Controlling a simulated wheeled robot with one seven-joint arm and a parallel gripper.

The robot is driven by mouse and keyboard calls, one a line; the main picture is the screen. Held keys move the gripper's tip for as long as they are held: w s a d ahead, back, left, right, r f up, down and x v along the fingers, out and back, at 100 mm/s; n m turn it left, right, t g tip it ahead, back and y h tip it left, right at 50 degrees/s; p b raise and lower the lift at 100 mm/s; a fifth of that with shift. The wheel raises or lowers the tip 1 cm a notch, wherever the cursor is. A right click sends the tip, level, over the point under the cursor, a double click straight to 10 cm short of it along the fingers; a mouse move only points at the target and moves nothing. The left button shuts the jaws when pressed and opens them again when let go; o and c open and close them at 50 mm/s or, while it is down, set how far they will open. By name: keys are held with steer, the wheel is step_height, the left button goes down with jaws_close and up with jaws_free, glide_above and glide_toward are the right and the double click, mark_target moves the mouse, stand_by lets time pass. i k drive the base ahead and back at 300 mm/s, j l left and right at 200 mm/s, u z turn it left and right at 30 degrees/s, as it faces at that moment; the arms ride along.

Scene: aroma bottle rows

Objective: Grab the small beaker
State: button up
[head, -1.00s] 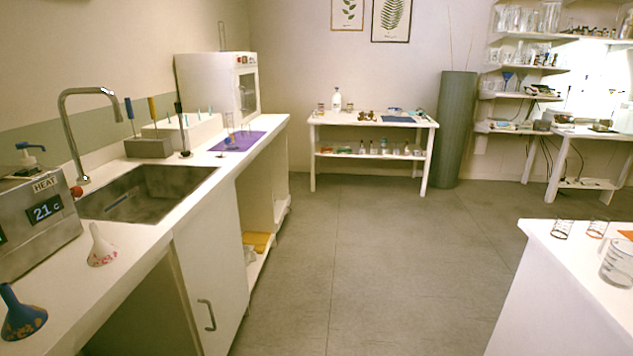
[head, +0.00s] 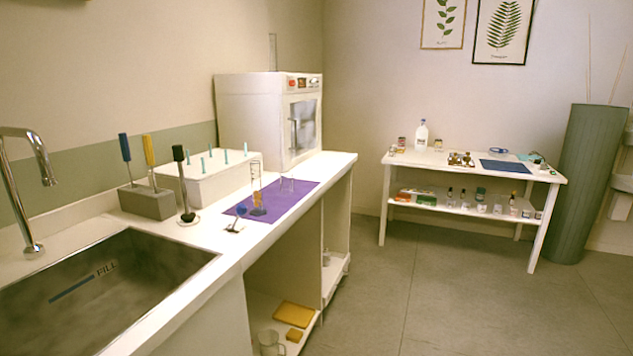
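A small clear glass vessel (head: 287,185), possibly a small beaker, stands on the purple mat (head: 307,190) on the left counter; it is faint and hard to make out. A tall, narrow glass cylinder (head: 257,188) with something amber at its base stands to its left on the same mat. A clear jug or beaker (head: 270,343) stands on the low shelf under the counter, partly cut off by the lower edge. I cannot tell which of these is the small beaker. My gripper is not in view.
The sink (head: 110,285) is at lower left. A grey block with colored-handled tools (head: 147,202), a white peg box (head: 207,176) and a white oven (head: 270,120) line the counter. A small table (head: 400,158) with bottles stands at the back. The floor (head: 430,290) between is clear.

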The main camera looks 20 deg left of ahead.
mark_target(286, 179)
steer(key=i+u, duration=0.1)
steer(key=i, duration=0.35)
steer(key=i+l+u, duration=0.15)
steer(key=i, duration=0.35)
steer(key=i+l+u, duration=0.1)
steer(key=i, duration=0.35)
steer(key=i+l+u, duration=0.1)
steer(key=i, duration=0.35)
steer(key=i+l+u, duration=0.8)
steer(key=i, duration=0.25)
steer(key=l+z, duration=0.05)
